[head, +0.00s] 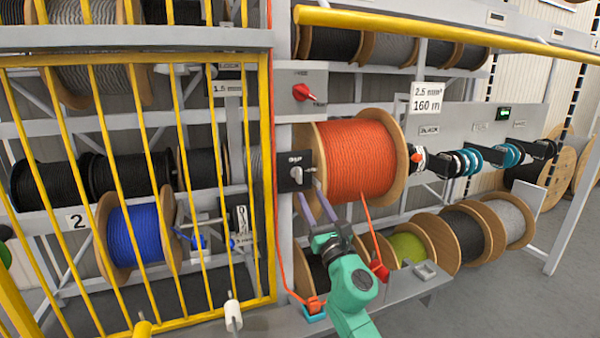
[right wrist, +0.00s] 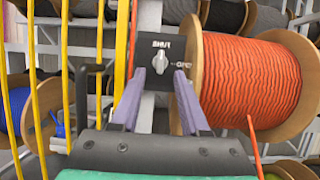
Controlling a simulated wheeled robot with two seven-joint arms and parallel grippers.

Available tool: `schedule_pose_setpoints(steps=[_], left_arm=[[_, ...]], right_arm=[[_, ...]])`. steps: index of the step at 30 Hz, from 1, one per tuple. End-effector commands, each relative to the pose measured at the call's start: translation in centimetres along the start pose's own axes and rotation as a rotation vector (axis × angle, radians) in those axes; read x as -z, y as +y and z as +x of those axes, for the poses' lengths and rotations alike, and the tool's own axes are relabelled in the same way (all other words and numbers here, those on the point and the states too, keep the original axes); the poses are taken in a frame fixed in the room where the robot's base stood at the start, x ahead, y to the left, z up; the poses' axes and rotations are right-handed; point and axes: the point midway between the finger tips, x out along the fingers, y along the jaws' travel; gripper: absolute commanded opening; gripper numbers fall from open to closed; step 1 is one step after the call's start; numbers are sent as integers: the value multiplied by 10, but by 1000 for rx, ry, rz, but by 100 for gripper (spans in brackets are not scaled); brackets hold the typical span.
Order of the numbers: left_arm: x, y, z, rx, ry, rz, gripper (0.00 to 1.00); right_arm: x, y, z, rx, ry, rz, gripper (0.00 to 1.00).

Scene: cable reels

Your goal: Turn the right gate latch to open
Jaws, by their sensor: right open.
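The gate latch is a black plate (head: 290,184) on the grey post beside the yellow gate (head: 103,128), with a silver knob (head: 296,174). My left gripper is not in view.
A large orange cable reel (head: 360,160) stands just right of the latch, close to my right fingers. A red rotary switch (head: 302,92) sits above the latch. An orange cable end hangs at a red clip (head: 379,270). Several reels fill the racks. Open floor lies at the right.

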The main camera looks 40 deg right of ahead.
Motion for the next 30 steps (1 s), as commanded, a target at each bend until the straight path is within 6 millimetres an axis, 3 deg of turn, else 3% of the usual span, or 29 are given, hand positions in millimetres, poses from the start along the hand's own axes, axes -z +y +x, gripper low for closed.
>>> schedule_pose_setpoints(steps=[3, 9, 13, 20, 21, 24, 30], left_arm=[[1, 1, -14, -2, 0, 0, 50], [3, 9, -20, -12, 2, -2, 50], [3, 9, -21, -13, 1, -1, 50], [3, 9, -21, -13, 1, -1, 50], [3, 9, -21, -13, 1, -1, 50], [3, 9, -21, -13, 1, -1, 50], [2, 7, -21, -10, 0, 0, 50]], right_arm=[[-6, -1, 36, 3, -3, 2, 45], [-2, -1, 78, 3, 0, 5, 45], [0, 0, 90, 2, 1, 5, 45], [1, 0, 92, 1, 2, 4, 45], [1, 0, 92, 1, 2, 4, 37], [1, 0, 91, 1, 2, 4, 0], [3, 0, 91, 1, 5, 4, 0]])
